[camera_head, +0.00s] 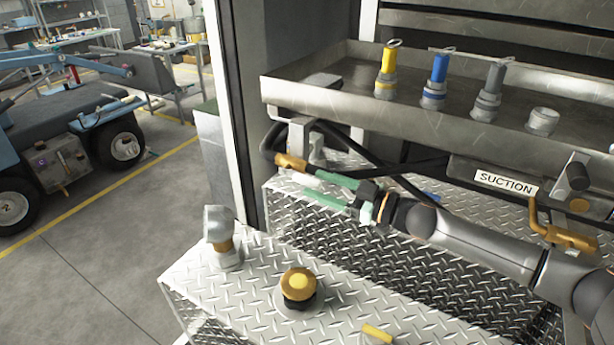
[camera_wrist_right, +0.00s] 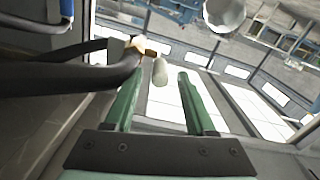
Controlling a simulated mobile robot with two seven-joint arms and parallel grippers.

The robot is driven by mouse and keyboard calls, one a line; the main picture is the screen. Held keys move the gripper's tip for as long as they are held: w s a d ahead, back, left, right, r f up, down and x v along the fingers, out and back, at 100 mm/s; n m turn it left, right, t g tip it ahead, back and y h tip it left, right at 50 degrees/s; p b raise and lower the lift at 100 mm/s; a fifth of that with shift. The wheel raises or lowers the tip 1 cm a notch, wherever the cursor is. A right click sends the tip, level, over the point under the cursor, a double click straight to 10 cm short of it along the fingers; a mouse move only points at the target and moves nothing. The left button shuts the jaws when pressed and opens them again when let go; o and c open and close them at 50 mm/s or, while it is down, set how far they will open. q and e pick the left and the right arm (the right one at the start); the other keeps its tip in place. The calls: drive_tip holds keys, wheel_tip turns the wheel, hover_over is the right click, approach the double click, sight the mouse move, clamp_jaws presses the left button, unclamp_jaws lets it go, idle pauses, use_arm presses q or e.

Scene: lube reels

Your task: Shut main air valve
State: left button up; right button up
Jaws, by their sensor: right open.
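A valve with an orange-yellow handle (camera_head: 290,162) sits on the black hose at the left end of the steel frame, below the tray. In the right wrist view, the orange handle (camera_wrist_right: 151,53) shows with a pale rounded grip (camera_wrist_right: 160,71) beyond my fingers. My right gripper (camera_head: 311,186) has two long green fingers and reaches left toward this handle. In the wrist view the gripper (camera_wrist_right: 154,88) is open, with the pale grip showing in the gap; whether it is between the fingertips or just beyond them I cannot tell. My left gripper is out of view.
Another orange handle (camera_head: 565,238) is at the right, near the SUCTION label (camera_head: 505,183). Yellow, blue and grey fittings stand on the steel tray (camera_head: 345,103) above my arm. A grey fitting (camera_head: 222,238) and a yellow-topped knob (camera_head: 299,284) stand on the tread-plate box below.

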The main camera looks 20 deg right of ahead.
sight(294, 176)
drive_tip(key=shift+x, duration=1.85)
drive_tip(key=shift+c, duration=0.3)
clamp_jaws()
